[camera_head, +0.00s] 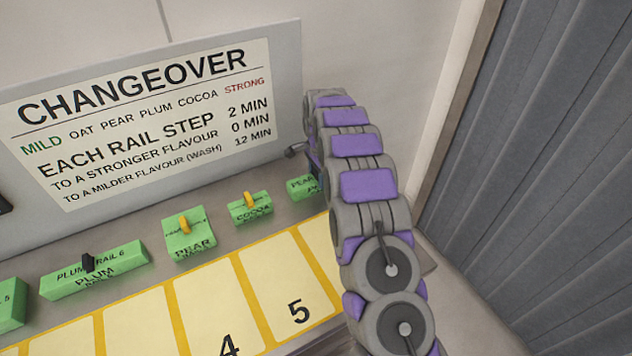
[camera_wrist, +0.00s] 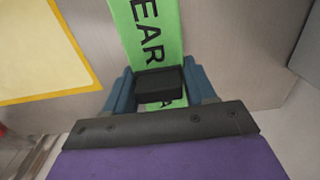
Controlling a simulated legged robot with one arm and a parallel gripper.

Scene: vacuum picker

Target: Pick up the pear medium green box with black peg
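The green pear box (camera_head: 301,188) sits on the ledge at the right end of the row, partly hidden behind my arm. In the wrist view, the green box (camera_wrist: 148,35) shows the letters "EAR" and runs up out of the frame. Its black peg (camera_wrist: 159,82) stands between the two blue fingers of my gripper (camera_wrist: 160,88). The fingers lie close along both sides of the peg. I cannot tell whether they press on it.
Other green boxes stand left along the ledge: a cocoa box (camera_head: 250,208) and a pear box (camera_head: 190,240) with yellow pegs, and a plum box (camera_head: 95,272) with a black peg. Yellow-framed numbered slots (camera_head: 222,300) lie in front. A changeover sign (camera_head: 150,120) stands behind.

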